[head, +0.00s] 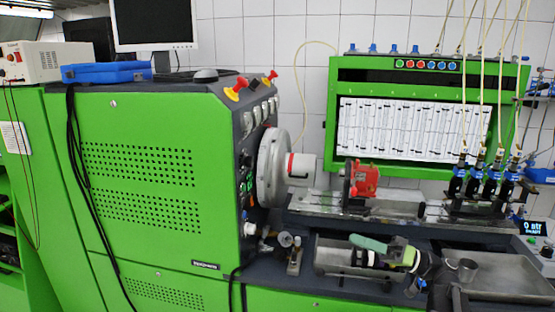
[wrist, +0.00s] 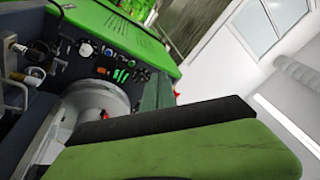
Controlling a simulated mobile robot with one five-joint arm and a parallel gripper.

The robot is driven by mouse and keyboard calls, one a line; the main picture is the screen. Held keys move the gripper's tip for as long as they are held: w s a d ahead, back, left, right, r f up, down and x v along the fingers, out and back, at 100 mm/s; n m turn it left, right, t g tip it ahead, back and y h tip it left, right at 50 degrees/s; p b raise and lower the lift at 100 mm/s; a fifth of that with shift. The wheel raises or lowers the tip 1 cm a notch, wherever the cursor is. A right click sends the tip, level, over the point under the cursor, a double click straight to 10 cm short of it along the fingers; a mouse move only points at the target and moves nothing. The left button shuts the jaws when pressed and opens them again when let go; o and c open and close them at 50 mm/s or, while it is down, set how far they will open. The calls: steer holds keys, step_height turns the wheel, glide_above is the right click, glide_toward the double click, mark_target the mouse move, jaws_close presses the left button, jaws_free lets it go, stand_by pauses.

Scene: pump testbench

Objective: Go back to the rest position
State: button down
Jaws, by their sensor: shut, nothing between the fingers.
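My gripper (head: 360,244) shows in the head view as a green and dark shape low over the metal tray, right of centre, pointing left. It is shut and holds nothing. In the wrist view my gripper (wrist: 180,135) fills the lower middle, with a green finger and a dark finger close together. My arm behind it runs to the lower right of the head view.
A red pump (head: 364,182) sits on the bench rail beside the white coupling and large flywheel (head: 272,168). A metal tray (head: 333,262) lies below my gripper. Injectors (head: 475,183) with hoses hang at the right.

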steer(key=s+a+f+g+h+p, duration=0.1)
steer(key=a+f+g+h, duration=0.15)
steer(key=a+f, duration=0.4)
steer(key=s+a+f+g+h+p, duration=0.1)
steer(key=a+f+g+h+p, duration=0.15)
steer(key=a, duration=0.75)
steer(key=s+a+f+m+g+h, duration=0.1)
steer(key=s+a+f+h, duration=0.25)
steer(key=f+h, duration=0.45)
steer(key=d+f+m+h, duration=0.5)
steer(key=d+f+h, duration=0.2)
steer(key=d, duration=0.8)
step_height(320, 180, down, 2)
steer(key=shift+s+f+t, duration=0.1)
steer(key=shift+s+t, duration=0.1)
steer(key=shift+t, duration=0.1)
steer(key=shift+a, duration=0.1)
